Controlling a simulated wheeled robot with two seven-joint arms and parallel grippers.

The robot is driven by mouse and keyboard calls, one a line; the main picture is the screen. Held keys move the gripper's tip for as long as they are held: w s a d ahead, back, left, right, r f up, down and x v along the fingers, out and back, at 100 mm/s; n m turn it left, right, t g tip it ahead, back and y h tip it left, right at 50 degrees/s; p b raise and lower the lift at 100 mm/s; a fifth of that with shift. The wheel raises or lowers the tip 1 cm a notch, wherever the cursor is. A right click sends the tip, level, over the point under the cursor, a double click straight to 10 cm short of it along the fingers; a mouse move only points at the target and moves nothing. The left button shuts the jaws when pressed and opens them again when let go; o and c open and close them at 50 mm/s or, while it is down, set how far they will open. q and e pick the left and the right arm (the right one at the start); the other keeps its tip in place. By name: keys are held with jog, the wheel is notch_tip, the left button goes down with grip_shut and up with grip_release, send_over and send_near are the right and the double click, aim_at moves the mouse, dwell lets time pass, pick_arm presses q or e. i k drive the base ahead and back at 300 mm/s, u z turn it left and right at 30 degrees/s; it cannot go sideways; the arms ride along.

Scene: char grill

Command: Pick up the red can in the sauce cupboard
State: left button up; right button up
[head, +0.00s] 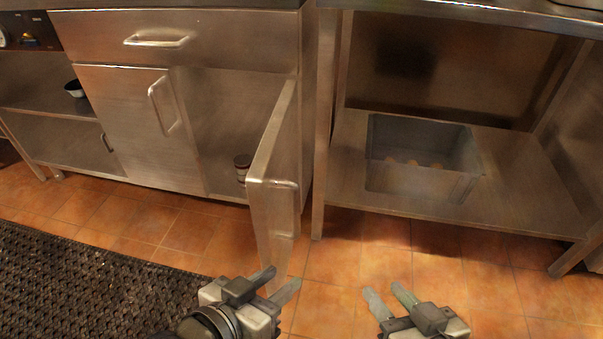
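The metal cupboard (225,115) stands left of centre, with its right door (272,180) swung open toward me. A small dark container with a light band (242,165) stands on the cupboard floor, partly hidden by the open door. I cannot make out a red can. My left gripper (279,282) is open and empty, low in front of the open door. My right gripper (386,292) is open and empty above the floor, right of the door.
The cupboard's left door (130,120) is closed. A steel table with a lower shelf (350,190) stands at right, holding a grey bin (420,185). A dark woven mat (80,290) covers the left floor. Tiled floor (340,260) is clear in the middle.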

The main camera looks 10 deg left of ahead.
aim_at(242, 162)
jog(key=z, duration=0.8)
jog(key=k, duration=0.65)
jog(key=u, duration=1.15)
jog(key=i, duration=0.5)
jog(key=u, duration=0.05)
